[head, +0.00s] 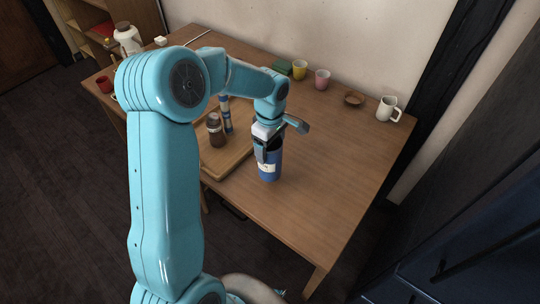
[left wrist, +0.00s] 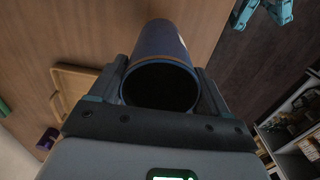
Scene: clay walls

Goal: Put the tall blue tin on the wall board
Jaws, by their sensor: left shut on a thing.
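The tall blue tin (head: 269,168) has a pale label and a dark top. My left gripper (head: 267,148) is shut on it near its top, over the front part of the table. In the left wrist view the tin (left wrist: 160,48) stands between the two fingers (left wrist: 160,92), its dark round end facing the camera. I cannot tell whether its base touches the table. I cannot make out the wall board in either view. My right gripper is not clearly in view.
The wooden table (head: 325,165) holds a tray (head: 237,154), a brown jar (head: 216,131) and a slim blue-and-white container (head: 226,115).

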